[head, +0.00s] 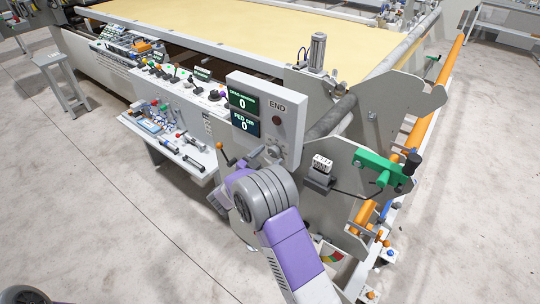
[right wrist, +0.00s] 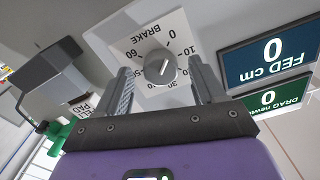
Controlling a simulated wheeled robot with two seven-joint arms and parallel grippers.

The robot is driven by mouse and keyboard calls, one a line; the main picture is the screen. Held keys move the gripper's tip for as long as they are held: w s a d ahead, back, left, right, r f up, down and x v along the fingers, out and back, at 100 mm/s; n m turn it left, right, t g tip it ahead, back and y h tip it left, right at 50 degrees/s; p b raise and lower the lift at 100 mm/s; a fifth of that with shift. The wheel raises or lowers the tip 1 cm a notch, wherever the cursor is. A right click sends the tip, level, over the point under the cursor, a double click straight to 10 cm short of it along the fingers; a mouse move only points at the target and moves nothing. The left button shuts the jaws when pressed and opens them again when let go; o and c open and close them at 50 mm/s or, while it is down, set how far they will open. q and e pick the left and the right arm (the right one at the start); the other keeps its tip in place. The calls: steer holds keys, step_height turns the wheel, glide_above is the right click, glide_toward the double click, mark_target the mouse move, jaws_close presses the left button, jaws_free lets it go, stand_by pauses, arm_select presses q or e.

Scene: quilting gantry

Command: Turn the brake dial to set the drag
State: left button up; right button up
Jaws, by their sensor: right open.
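The brake dial (right wrist: 160,67) is a round grey knob on a white plate (right wrist: 150,32) marked BRAKE, with numbers around it. It appears upside down in the right wrist view. Its pale mark seems to point toward the 0. My right gripper (right wrist: 159,72) is open, with one finger on each side of the dial. I cannot tell whether either finger touches it. My left gripper is not in view.
The drag display (head: 243,102) and fed display (head: 245,124) both read 0. A tool shelf (head: 178,143) is left. The floor (head: 80,215) in front is clear.

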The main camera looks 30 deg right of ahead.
steer(key=shift+w+d, duration=0.3)
steer(key=shift+d, duration=0.35)
steer(key=c, duration=1.1)
steer(key=shift+o, duration=0.2)
steer(key=shift+f+m+b, duration=0.15)
steer(key=shift+m+b, duration=0.45)
steer(key=shift+b, duration=0.35)
steer(key=m+b, duration=1)
steer(key=b, duration=0.3)
steer(key=shift+w, duration=0.1)
steer(key=shift+a+r+m+b, duration=0.1)
steer(key=shift+r+m+b, duration=0.15)
steer(key=shift+m+b, duration=1.3)
